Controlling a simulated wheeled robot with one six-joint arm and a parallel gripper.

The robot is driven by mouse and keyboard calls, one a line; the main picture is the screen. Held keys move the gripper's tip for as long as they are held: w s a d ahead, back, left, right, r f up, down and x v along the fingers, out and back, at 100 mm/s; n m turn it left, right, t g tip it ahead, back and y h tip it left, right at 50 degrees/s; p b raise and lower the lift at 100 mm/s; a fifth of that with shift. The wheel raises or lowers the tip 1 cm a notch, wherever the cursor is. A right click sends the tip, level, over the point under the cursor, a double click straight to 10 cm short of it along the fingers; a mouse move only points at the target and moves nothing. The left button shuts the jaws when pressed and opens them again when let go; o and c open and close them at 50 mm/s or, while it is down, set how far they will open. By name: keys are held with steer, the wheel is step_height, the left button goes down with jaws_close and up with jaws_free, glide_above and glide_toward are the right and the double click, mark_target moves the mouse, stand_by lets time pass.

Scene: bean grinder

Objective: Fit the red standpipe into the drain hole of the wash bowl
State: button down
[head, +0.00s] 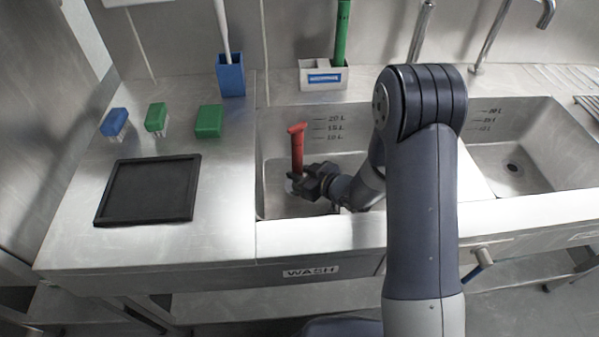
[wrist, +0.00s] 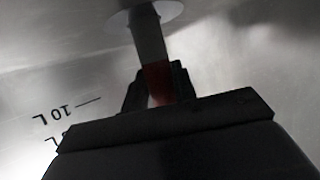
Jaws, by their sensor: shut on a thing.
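The red standpipe (head: 297,150) stands roughly upright inside the wash bowl (head: 275,205), its wider top end up. My gripper (head: 305,180) is shut on the standpipe's lower part, low in the left of the bowl. In the wrist view, the fingers (wrist: 157,85) close around the red pipe (wrist: 158,78). Beyond them the pipe looks grey and reaches a pale round disc (wrist: 158,14) at the picture's top. The drain hole is not clearly visible. I cannot tell whether the pipe's lower end is in it.
A second basin (head: 520,165) lies to the right. Left of the bowl, the counter holds a black tray (head: 150,190), blue and green brushes, a green block (head: 209,121) and a blue holder (head: 230,76). A white caddy (head: 323,77) stands behind the bowl. The bowl walls surround my gripper.

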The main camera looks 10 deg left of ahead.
mark_target(301, 152)
steer(key=shift+f+b, duration=0.5)
steer(key=shift+f, duration=0.1)
steer(key=c, duration=1.1)
jaws_free()
steer(key=shift+o, duration=0.2)
steer(key=shift+r, duration=0.2)
step_height(301, 152, up, 10)
steer(key=shift+f+p, duration=0.1)
steer(key=shift+p, duration=1.05)
steer(key=shift+f, duration=0.15)
steer(key=shift+f+b, duration=0.65)
steer(key=shift+f, duration=3.8)
steer(key=shift+f, duration=0.2)
